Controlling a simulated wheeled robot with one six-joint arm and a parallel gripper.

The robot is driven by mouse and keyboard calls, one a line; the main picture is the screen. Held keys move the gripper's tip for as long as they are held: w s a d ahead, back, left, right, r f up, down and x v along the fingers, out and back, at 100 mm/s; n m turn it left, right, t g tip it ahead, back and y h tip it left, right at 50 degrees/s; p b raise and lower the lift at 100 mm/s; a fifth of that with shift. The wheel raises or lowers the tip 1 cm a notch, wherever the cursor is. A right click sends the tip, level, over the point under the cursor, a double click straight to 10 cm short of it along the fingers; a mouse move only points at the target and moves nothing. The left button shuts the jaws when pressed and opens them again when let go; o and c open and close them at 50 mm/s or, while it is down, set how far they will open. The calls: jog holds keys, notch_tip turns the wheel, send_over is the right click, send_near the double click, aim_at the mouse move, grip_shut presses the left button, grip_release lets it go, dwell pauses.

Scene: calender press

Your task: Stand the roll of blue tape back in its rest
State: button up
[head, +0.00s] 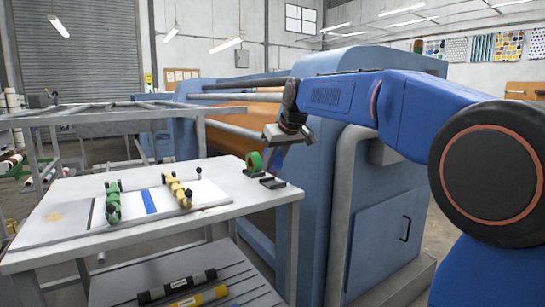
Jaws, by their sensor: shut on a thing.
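My gripper (276,156) points down above the far right corner of the white table. A green roll of tape (254,161) with an orange-brown core stands upright in a dark rest just to the left. I cannot tell whether the held thing touches the lower rest.
The white table (245,207) bears a pale board with a blue strip (150,201) and green (113,203) and yellow (178,190) knobbed pieces. Black and yellow rolls (200,297) lie on a lower shelf. The blue press (335,200) stands close on the right.

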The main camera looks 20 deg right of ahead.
jog(key=shift+f, duration=1.8)
jog(key=o, duration=1)
jog(key=v, duration=1.7)
jog(key=shift+s, duration=0.2)
jog(key=shift+r, duration=0.1)
